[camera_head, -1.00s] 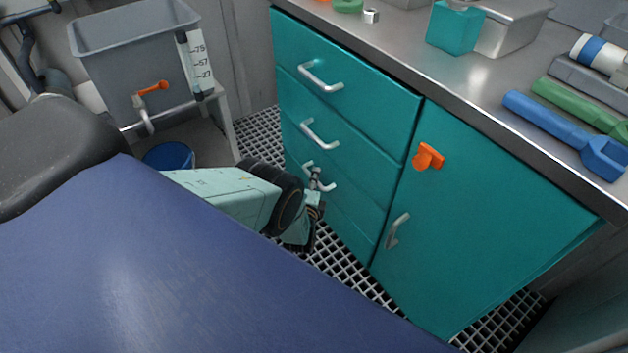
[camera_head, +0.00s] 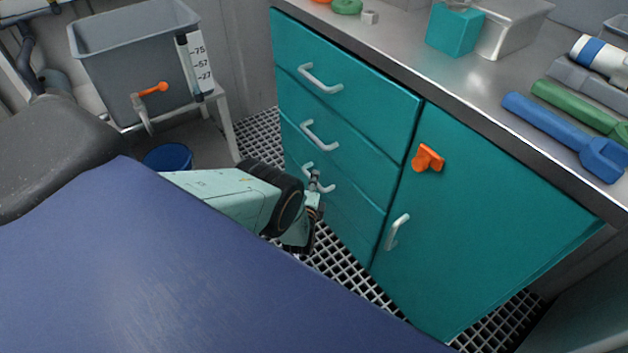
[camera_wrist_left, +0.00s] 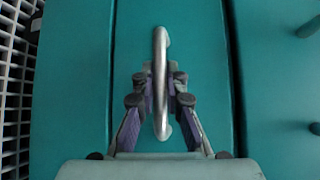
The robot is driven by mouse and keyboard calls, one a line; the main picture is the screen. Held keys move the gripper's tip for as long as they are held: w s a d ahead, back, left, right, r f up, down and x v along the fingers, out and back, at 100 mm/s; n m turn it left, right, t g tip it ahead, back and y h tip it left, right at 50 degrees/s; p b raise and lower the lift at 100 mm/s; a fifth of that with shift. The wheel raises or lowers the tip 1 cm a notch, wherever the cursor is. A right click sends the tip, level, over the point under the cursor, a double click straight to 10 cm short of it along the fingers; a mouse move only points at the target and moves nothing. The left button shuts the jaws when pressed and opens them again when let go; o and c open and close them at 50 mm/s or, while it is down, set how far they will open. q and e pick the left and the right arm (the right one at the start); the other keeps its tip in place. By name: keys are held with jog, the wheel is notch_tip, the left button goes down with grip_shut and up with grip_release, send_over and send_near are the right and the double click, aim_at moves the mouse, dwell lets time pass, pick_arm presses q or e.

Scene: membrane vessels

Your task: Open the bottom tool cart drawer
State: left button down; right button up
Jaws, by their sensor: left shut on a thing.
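The teal tool cart (camera_head: 480,220) has a column of drawers on its left side, each with a silver bar handle. My left gripper (camera_head: 315,182) is at the lowest visible handle (camera_head: 325,184), on the bottom drawer (camera_head: 345,205). In the left wrist view the gripper (camera_wrist_left: 160,90) has its fingers on both sides of the silver handle (camera_wrist_left: 160,60) and is shut on it. The bottom drawer front (camera_wrist_left: 200,50) looks flush with its neighbours. My right gripper is not in view.
The cart's right door (camera_head: 480,200) has an orange latch (camera_head: 428,158) and its own handle (camera_head: 397,231). Blue and green tools (camera_head: 570,135) lie on the cart top. A grey tank (camera_head: 140,60) and blue bucket (camera_head: 168,157) stand at the left. Grating floor (camera_head: 345,270) shows before the drawers.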

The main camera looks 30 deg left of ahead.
pick_arm(q)
jog(key=s+a+p, duration=0.2)
jog(key=s+a, duration=0.2)
jog(key=s, duration=0.7)
jog(key=s+a+p, duration=0.2)
jog(key=s+a, duration=0.3)
jog(key=s, duration=0.6)
jog(key=shift+p, duration=0.3)
jog(key=shift+a, duration=0.1)
jog(key=c, duration=1.7)
grip_release()
jog(key=shift+o, duration=0.2)
jog(key=v, duration=1.2)
